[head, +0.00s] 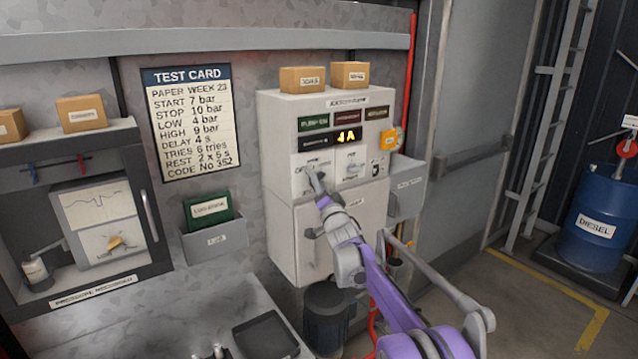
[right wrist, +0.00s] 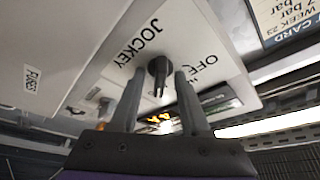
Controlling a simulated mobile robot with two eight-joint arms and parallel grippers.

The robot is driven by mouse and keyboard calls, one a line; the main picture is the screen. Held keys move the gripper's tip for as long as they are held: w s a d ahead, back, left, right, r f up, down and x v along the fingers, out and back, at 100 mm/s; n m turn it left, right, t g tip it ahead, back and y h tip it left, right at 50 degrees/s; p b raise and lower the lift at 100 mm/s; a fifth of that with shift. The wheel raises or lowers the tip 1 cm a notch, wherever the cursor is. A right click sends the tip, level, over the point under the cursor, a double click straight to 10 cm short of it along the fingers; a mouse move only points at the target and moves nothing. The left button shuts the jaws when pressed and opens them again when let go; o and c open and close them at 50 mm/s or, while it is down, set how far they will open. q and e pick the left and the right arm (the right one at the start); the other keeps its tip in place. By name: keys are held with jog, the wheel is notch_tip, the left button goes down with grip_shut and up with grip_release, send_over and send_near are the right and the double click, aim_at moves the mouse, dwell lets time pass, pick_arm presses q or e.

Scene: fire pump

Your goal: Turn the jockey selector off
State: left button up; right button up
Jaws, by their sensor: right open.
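The jockey selector (right wrist: 158,70) is a small dark knob on a white panel in the right wrist view. The word JOCKEY is printed on its left and OFF on its right. Which way it points is not clear. My right gripper (right wrist: 158,78) is open, with one finger on each side of the knob; contact cannot be told. In the head view my right gripper (head: 314,176) is at the left of the white control cabinet's (head: 280,225) upper panel and covers most of the selector. Two small grey tips (head: 215,353) at the bottom edge may be my left gripper.
Another switch (head: 354,168) sits right of the gripper, below a lit display (head: 347,136). A test card (head: 192,120) and a green logbook (head: 208,209) are on the left.

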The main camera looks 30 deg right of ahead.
grip_shut()
pick_arm(q)
jog(key=shift+s+f, duration=0.1)
jog(key=shift+f, duration=0.05)
pick_arm(e)
jog(key=n+y, duration=0.4)
jog(key=n, duration=0.5)
jog(key=n+y, duration=0.4)
jog(key=n, duration=0.5)
jog(key=d+n+y, duration=0.1)
jog(key=n+y, duration=0.3)
jog(key=n, duration=0.5)
jog(key=shift+d+r+g, duration=0.1)
jog(key=shift+g, duration=0.3)
pick_arm(q)
jog(key=shift+r, duration=0.25)
pick_arm(e)
jog(key=shift+n, duration=0.4)
